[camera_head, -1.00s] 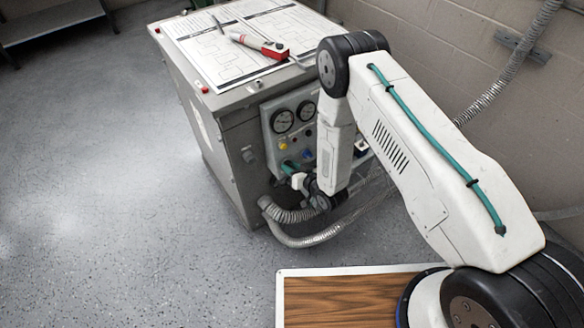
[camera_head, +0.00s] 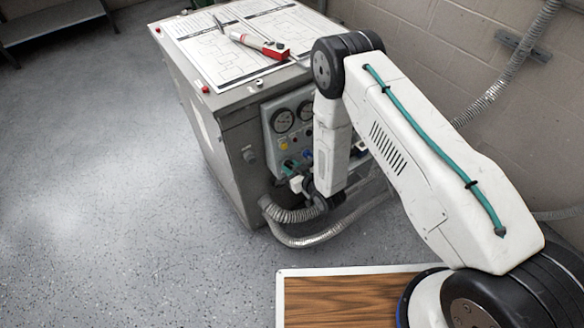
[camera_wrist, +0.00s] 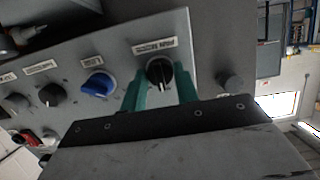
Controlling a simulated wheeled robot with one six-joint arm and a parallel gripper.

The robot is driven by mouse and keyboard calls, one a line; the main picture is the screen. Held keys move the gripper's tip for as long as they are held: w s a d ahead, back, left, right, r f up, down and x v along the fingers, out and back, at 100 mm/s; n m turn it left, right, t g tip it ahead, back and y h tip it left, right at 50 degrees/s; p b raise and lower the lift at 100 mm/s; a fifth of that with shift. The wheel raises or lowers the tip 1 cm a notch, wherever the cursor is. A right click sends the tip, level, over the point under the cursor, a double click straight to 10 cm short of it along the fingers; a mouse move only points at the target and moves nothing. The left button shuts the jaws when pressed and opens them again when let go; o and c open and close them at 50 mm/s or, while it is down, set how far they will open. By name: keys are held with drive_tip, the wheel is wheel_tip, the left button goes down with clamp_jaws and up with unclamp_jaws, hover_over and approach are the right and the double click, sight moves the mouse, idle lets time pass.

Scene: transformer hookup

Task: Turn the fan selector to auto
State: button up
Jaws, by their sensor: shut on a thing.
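The fan selector appears to be a black round knob (camera_wrist: 160,72) with a pale pointer line, under a small label plate whose text I cannot read surely. It sits on the grey panel in the wrist view. My gripper (camera_wrist: 161,90) has its green fingers on either side of this knob and is shut on it. In the head view my gripper (camera_head: 290,168) is at the lower part of the control panel (camera_head: 270,128) on the cabinet's front. There the fingers and my arm hide the knob.
A blue knob (camera_wrist: 98,84) and a black knob (camera_wrist: 52,95) sit left of the gripped one. Two gauges (camera_head: 283,120) are above. Grey hoses (camera_head: 300,238) curve below the panel. A red-and-white tool (camera_head: 262,46) lies on papers atop the cabinet (camera_head: 235,105).

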drive_tip(key=o, duration=1)
drive_tip(key=shift+v, duration=3.9)
